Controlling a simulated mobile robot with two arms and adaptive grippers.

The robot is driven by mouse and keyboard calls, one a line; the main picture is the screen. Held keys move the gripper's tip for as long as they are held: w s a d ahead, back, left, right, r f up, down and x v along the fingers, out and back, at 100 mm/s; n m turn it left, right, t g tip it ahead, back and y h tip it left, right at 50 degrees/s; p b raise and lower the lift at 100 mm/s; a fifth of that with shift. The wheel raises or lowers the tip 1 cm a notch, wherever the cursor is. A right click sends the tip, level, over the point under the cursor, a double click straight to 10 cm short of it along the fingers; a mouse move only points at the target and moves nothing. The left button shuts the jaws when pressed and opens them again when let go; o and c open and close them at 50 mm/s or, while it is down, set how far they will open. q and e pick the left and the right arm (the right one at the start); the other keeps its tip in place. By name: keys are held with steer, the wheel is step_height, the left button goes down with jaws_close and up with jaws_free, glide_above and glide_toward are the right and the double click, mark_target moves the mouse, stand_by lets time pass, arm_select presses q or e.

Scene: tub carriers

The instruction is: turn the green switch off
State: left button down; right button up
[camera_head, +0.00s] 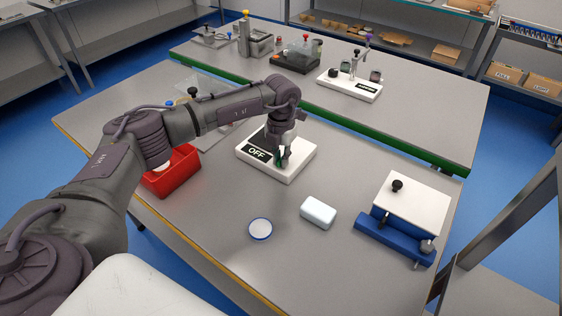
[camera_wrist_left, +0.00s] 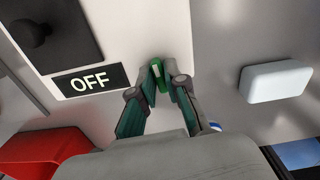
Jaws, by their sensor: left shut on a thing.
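The green switch (camera_wrist_left: 162,80) stands on a white board (camera_head: 291,176) with a black OFF label (camera_head: 257,153). The label also shows in the left wrist view (camera_wrist_left: 90,81), left of the switch, below a black plate with a black knob (camera_wrist_left: 32,32). My left gripper (camera_head: 282,158) is down at the board's right part, its fingers closed around the green switch. In the left wrist view the fingertips (camera_wrist_left: 170,72) meet at the switch and hide part of it. Whether the switch is tilted is hard to tell. My right gripper is in neither view.
A red bin (camera_head: 172,178) stands left of the board, partly behind my left arm. A white block (camera_head: 318,212), a blue-rimmed round dish (camera_head: 260,229) and a blue-and-white fixture (camera_head: 396,237) lie nearer and right.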

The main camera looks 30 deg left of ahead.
arm_select(q)
steer(key=shift+r+m, duration=0.1)
steer(key=shift+m, duration=0.5)
steer(key=c, duration=1.2)
jaws_free()
step_height(320, 180, up, 12)
steer(key=shift+f, duration=0.1)
